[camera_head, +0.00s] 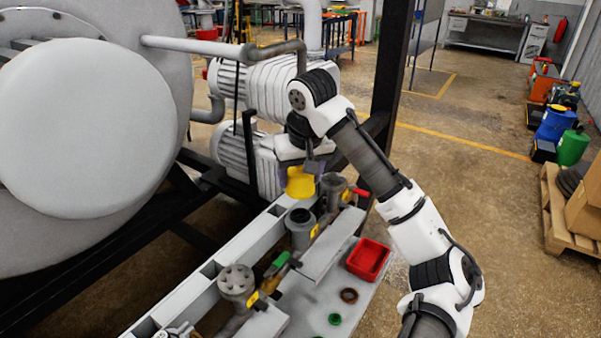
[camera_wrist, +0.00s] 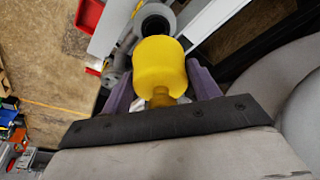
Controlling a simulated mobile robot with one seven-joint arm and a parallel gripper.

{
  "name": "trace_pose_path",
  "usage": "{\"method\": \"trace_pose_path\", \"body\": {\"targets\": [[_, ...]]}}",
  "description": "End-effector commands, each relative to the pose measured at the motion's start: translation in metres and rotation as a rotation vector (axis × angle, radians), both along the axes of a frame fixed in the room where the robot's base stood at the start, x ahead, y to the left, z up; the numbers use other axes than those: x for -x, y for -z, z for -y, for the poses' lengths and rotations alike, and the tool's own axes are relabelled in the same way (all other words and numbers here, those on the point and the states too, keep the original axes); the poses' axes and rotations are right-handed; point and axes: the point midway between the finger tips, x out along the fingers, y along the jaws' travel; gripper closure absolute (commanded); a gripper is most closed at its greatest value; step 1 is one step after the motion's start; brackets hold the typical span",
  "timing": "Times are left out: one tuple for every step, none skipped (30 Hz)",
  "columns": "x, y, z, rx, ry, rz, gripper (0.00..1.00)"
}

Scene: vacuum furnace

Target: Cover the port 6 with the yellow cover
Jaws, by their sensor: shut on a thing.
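My gripper (camera_wrist: 160,88) is shut on the yellow cover (camera_wrist: 160,64), with its purple fingers on either side of the cover's narrow knob. In the head view the cover (camera_head: 300,184) hangs below my gripper, just behind an open grey port (camera_head: 300,219) with a dark mouth. In the wrist view this open port (camera_wrist: 156,10) shows just beyond the cover, which partly overlaps it. Another grey port (camera_head: 333,184) with a red handle stands to the right of the cover. A bolted, capped port (camera_head: 236,279) with a green handle stands nearer. I cannot read which port is 6.
A red tray (camera_head: 368,260), a brown ring (camera_head: 348,295) and a small green part (camera_head: 334,319) lie on the grey shelf. A large white furnace vessel (camera_head: 85,125) fills the left. White ribbed pumps (camera_head: 262,95) and a black post (camera_head: 392,70) stand close behind my gripper.

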Motion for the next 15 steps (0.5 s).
{"method": "trace_pose_path", "body": {"targets": [[0.0, 0.006, 0.0, 0.001, 0.0, 0.0, 0.61], [0.0, 0.008, 0.0, 0.001, 0.0, 0.0, 0.61], [0.0, 0.01, 0.0, 0.001, 0.0, 0.0, 0.61], [0.0, 0.012, 0.0, 0.001, 0.0, 0.0, 0.61], [0.0, 0.014, 0.0, 0.001, 0.0, 0.0, 0.61], [0.0, 0.016, 0.001, 0.001, 0.001, 0.0, 0.61], [0.0, 0.018, 0.001, 0.002, 0.001, 0.001, 0.61], [0.0, 0.02, 0.001, 0.002, 0.001, 0.001, 0.61], [0.0, 0.022, 0.001, 0.002, 0.001, 0.001, 0.61], [0.0, 0.024, 0.001, 0.002, 0.001, 0.001, 0.61], [0.0, 0.026, 0.001, 0.001, 0.001, 0.001, 0.61], [0.0, 0.028, 0.001, 0.001, 0.001, 0.001, 0.61], [0.0, 0.03, 0.001, 0.001, 0.001, 0.001, 0.61], [0.0, 0.032, 0.001, 0.0, 0.001, 0.001, 0.61], [0.0, 0.034, 0.0, 0.0, 0.001, 0.001, 0.61]]}}
